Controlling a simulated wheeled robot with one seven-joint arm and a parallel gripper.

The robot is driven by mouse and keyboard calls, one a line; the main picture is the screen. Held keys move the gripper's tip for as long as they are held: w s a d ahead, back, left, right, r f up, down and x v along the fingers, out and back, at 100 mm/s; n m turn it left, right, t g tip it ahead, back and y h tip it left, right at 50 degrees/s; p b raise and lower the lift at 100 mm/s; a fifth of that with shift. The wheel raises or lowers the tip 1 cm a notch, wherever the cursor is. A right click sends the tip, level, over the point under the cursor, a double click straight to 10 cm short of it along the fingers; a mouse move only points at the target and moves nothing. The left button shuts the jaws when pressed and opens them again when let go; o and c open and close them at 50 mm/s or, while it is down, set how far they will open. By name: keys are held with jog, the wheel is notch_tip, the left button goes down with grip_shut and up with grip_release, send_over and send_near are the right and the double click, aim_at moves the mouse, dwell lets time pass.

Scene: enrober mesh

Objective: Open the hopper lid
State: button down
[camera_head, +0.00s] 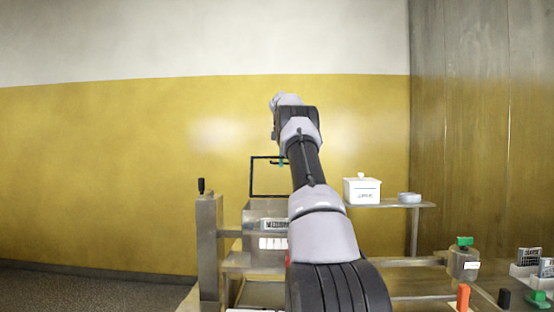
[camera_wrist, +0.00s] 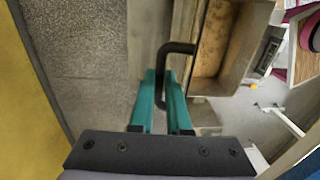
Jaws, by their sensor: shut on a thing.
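The hopper (camera_head: 265,210) is a grey metal box left of my arm in the head view. Its lid (camera_head: 252,178) is a dark-edged, see-through panel standing about upright above the box. In the wrist view the open, brownish inside of the hopper (camera_wrist: 232,82) shows to the right. A black bar handle (camera_wrist: 178,47) curves into my teal gripper fingers (camera_wrist: 166,75). My gripper is shut on this handle; it also shows small and teal by the lid's upper right in the head view (camera_head: 281,161). My arm hides the lid's right side.
A post with a black knob (camera_head: 202,186) stands left of the hopper. A white lidded box (camera_head: 362,190) and a grey dish (camera_head: 409,197) sit on a shelf to the right. A jar with a green top (camera_head: 463,262) stands farther right. A yellow wall is behind.

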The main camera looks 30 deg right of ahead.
jog(key=shift+w+d+f, duration=0.7)
jog(key=shift+w+f, duration=0.1)
jog(key=shift+w, duration=0.1)
jog(key=c, duration=0.9)
grip_release()
jog(key=shift+w+d+f, duration=0.15)
jog(key=shift+w+f, duration=0.05)
jog(key=shift+w, duration=0.05)
jog(key=shift+s+r, duration=0.1)
jog(key=shift+r, duration=0.1)
